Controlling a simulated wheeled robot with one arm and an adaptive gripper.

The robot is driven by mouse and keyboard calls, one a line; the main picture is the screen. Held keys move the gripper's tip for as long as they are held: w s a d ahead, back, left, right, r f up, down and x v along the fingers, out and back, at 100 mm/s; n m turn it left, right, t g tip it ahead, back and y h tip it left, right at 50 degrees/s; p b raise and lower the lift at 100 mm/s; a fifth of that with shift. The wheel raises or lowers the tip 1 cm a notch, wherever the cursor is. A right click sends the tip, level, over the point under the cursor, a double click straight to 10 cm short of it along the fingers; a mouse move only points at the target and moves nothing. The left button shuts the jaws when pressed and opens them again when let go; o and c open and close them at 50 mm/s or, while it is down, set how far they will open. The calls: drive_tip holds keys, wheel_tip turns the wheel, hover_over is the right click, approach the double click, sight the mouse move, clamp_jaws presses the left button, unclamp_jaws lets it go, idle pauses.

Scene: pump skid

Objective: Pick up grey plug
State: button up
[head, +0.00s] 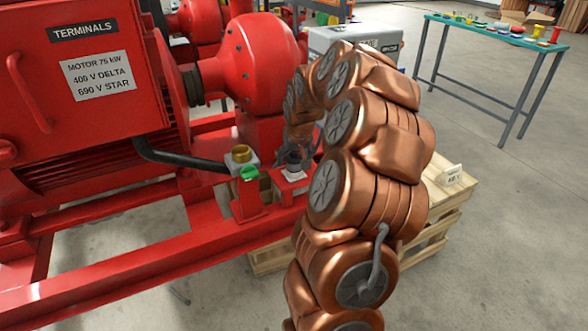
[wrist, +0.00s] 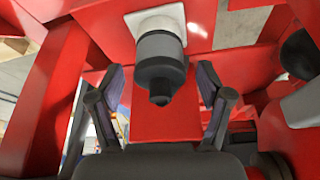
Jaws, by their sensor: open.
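The grey plug (wrist: 160,58) is a dark grey stepped cylinder in the wrist view, its wide end against a white block (wrist: 155,20). In the head view the plug (head: 294,157) shows as a small dark shape above a pale block on a red post, partly hidden by my arm. My gripper (wrist: 161,78) is open, with one finger to each side of the plug's narrow end in the picture. I see no finger touching it.
A black cable (head: 180,157) and the large red motor (head: 90,70) are close by. A wooden pallet (head: 440,205) lies at right. A teal-topped table (head: 490,32) stands far back.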

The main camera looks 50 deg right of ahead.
drive_tip(key=c, duration=1.4)
drive_tip(key=shift+o, duration=0.2)
drive_tip(key=shift+r, duration=0.15)
drive_tip(key=shift+r, duration=1.75)
drive_tip(key=s+a+r, duration=0.1)
drive_tip(key=s+a, duration=0.8)
drive_tip(key=a, duration=0.4)
drive_tip(key=shift+a+p, duration=0.2)
drive_tip(key=shift+p, duration=0.15)
drive_tip(key=shift+w+r, duration=0.1)
drive_tip(key=shift+r, duration=0.05)
